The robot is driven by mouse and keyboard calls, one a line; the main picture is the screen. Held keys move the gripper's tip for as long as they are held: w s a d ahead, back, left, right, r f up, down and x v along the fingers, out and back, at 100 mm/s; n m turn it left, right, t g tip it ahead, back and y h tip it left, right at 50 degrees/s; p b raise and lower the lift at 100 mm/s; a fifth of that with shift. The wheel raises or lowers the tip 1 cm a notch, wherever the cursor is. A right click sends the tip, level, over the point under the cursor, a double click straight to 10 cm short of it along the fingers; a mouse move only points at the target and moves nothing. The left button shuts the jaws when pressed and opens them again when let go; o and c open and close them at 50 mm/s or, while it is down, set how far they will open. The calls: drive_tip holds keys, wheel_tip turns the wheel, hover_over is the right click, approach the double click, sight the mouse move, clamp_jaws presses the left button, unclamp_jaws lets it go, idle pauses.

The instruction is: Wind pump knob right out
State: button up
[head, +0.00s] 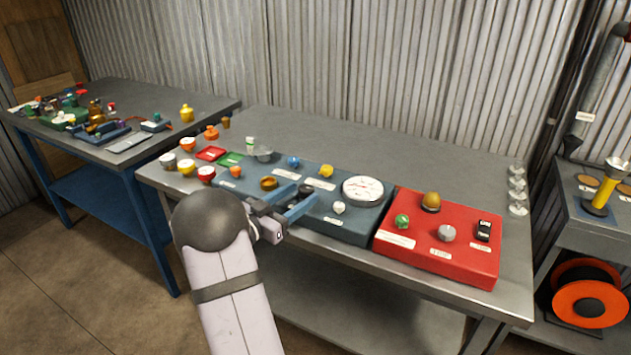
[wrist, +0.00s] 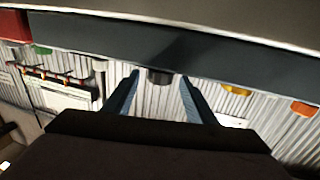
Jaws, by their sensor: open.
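A blue-grey panel (head: 352,228) lies on the grey bench and carries several small knobs and a round white dial (head: 363,188). My gripper (head: 304,196) is over its front middle with two blue fingers apart. A black knob (head: 307,188) is at the fingertips, partly hidden by them in the head view. In the wrist view the same black knob (wrist: 160,76) shows between the tips of my open fingers (wrist: 160,82), with space on both sides. Its label is not readable, so I cannot confirm that it is the pump knob.
Beside it on the panel are a brass knob (head: 268,183), an orange knob (head: 236,171), a white knob (head: 339,208), a blue knob (head: 293,161) and a yellow knob (head: 326,171). A red panel (head: 450,262) stands to the right. The bench behind is clear.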

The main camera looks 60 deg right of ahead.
drive_tip(key=shift+p+x, duration=0.5)
drive_tip(key=shift+x, duration=3.2)
drive_tip(key=c, duration=1)
